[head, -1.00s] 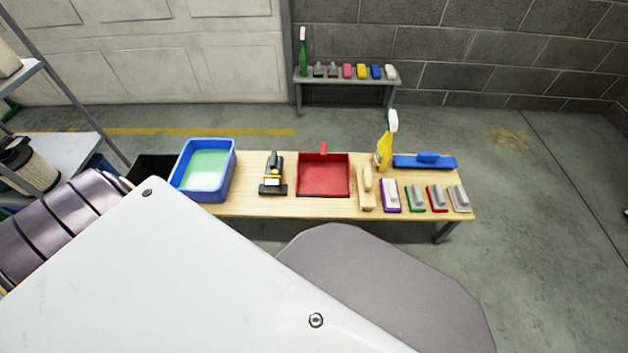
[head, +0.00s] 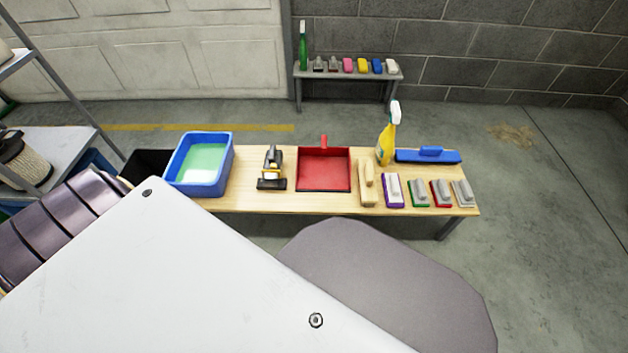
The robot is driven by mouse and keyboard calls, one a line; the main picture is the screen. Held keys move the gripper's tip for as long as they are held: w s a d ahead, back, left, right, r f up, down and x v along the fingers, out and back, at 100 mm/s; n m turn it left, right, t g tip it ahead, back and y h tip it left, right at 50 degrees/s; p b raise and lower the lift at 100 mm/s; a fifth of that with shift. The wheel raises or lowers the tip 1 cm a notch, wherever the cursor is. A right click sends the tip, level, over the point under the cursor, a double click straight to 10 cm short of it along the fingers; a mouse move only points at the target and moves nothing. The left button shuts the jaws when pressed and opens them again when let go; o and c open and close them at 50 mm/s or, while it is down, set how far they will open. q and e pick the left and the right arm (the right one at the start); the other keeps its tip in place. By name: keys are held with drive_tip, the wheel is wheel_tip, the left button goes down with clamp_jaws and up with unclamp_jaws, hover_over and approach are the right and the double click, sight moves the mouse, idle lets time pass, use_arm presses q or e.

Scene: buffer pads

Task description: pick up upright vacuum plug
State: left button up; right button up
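I cannot make out an upright vacuum or its plug in the head view. Neither of my grippers is in view. My own body covers the lower left and lower middle of the picture and hides the floor there.
The bench also holds a blue tub (head: 228,160) of green liquid, a red dustpan (head: 323,170), a yellow spray bottle (head: 389,140), a blue brush (head: 430,156) and several scrub pads. A metal shelf (head: 60,140) stands left. Floor is clear at right.

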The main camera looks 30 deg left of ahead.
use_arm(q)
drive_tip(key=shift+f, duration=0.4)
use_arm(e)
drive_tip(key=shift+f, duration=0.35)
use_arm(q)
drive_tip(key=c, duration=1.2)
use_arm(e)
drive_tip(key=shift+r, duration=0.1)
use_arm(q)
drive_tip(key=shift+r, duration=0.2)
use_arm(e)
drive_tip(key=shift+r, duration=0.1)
use_arm(q)
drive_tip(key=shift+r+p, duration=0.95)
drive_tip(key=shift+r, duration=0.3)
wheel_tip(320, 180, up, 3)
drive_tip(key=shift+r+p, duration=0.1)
drive_tip(key=shift+p, duration=1)
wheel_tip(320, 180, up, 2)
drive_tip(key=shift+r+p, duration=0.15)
drive_tip(key=shift+p, duration=0.6)
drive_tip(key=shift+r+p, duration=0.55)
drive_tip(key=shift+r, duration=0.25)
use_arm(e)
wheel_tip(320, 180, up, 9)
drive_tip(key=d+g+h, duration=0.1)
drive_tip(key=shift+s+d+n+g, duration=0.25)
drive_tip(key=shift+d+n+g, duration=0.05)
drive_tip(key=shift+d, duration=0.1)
